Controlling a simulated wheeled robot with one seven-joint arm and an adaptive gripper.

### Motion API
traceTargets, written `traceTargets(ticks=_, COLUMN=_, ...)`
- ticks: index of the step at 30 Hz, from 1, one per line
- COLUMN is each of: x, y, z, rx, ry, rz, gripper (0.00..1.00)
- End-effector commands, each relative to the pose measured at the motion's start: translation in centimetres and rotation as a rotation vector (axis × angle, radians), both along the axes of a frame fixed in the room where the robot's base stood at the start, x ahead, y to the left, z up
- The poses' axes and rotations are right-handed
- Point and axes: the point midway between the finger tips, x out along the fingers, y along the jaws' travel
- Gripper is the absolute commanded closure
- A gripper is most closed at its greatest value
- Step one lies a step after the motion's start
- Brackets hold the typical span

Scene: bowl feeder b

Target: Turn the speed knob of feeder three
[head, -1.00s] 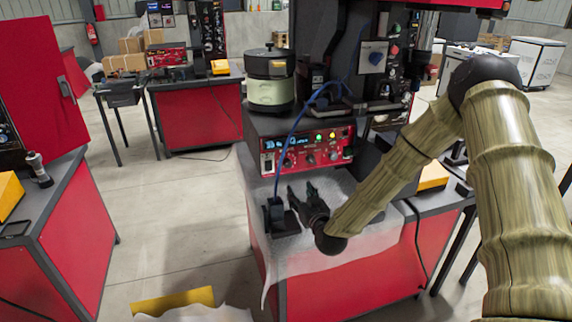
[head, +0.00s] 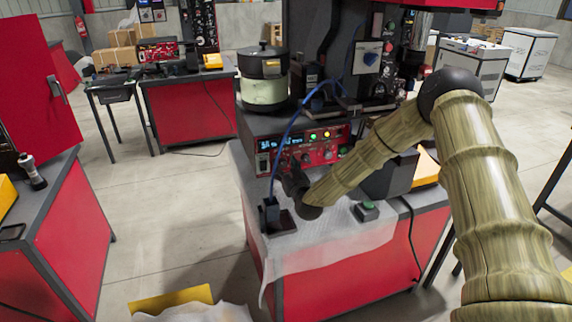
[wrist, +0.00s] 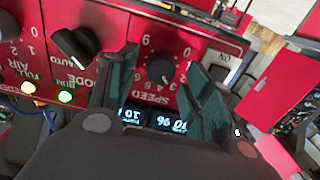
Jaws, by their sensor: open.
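The speed knob (wrist: 160,68) is a small black round knob on a red control panel (wrist: 190,42). Its SPEED label and dial numbers appear upside down in the wrist view. My gripper (wrist: 163,62) is open, with one dark green finger on each side of the knob. I cannot tell whether either finger touches it. In the head view my gripper (head: 294,178) is close in front of the red feeder panel (head: 328,153), below its lit display, and hides part of it. No feeder number is readable.
A larger black MODE knob (wrist: 75,45) and a rocker switch (wrist: 218,72) flank the speed knob. In the head view a blue cable (head: 282,145) arcs past my gripper. The feeder bowl (head: 263,85) stands above the panel.

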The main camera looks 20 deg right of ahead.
Motion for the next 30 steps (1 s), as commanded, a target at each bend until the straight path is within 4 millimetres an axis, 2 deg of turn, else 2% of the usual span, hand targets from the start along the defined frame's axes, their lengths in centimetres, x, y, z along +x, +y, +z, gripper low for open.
traceTargets(ticks=11, x=0.48, y=-0.12, z=0.02, rx=0.001, ry=-0.001, rz=-0.002, gripper=0.5)
traceTargets(ticks=14, x=0.48, y=-0.12, z=0.02, rx=0.001, ry=-0.001, rz=-0.002, gripper=0.65)
traceTargets(ticks=19, x=0.47, y=-0.14, z=0.01, rx=0.001, ry=0.0, rz=-0.002, gripper=0.95)
traceTargets(ticks=21, x=0.47, y=-0.62, z=0.03, rx=0.001, ry=-0.001, rz=-0.003, gripper=0.95)
traceTargets(ticks=30, x=0.46, y=-0.32, z=-0.29, rx=0.059, ry=0.0, rz=-0.004, gripper=0.95)
